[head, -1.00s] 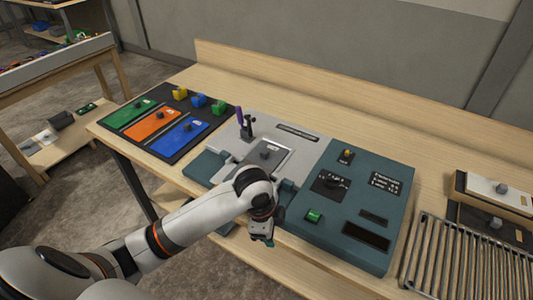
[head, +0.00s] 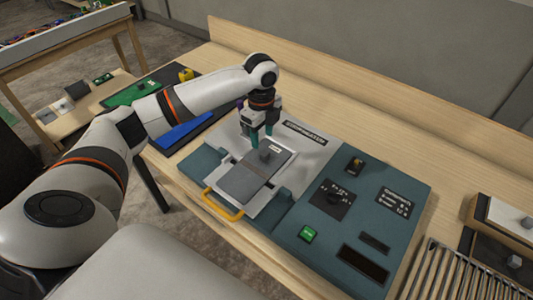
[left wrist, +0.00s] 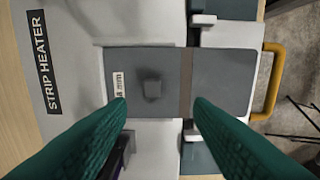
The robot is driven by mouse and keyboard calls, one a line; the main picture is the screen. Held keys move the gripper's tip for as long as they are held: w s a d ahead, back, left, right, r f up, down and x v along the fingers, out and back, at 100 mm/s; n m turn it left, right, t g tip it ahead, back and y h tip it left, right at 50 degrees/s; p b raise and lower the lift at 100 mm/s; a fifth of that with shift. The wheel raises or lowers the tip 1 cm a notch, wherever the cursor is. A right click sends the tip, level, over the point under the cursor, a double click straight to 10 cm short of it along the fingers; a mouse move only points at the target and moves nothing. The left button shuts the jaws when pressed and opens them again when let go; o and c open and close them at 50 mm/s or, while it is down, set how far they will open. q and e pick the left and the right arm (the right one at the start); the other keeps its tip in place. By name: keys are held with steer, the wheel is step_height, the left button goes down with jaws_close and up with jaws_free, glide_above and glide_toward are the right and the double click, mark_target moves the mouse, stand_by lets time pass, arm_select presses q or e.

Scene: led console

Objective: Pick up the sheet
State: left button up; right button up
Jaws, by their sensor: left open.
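The grey sheet (head: 240,184) lies flat on the strip heater (head: 305,150). My right gripper is not in view.
A yellow handle (head: 222,206) sticks out at the heater's front. A teal control panel (head: 345,215) with a green button (head: 308,233) is to the right. A black board with coloured plates (head: 130,92) is at the left, partly behind my arm. A metal rack (head: 470,272) stands at the right.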

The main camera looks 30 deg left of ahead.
mark_target(265, 153)
arm_select(q)
steer(key=shift+w+f, duration=0.25)
steer(key=shift+f, duration=0.8)
steer(key=f+p, duration=0.2)
steer(key=shift+w+d+f, duration=0.1)
steer(key=shift+w+f, duration=0.2)
step_height(265, 153, down, 2)
steer(key=shift+s+f+p, duration=0.1)
steer(key=shift+f+p, duration=0.05)
steer(key=shift+p, duration=0.15)
steer(key=shift+f, duration=0.35)
steer(key=c, duration=1)
jaws_close()
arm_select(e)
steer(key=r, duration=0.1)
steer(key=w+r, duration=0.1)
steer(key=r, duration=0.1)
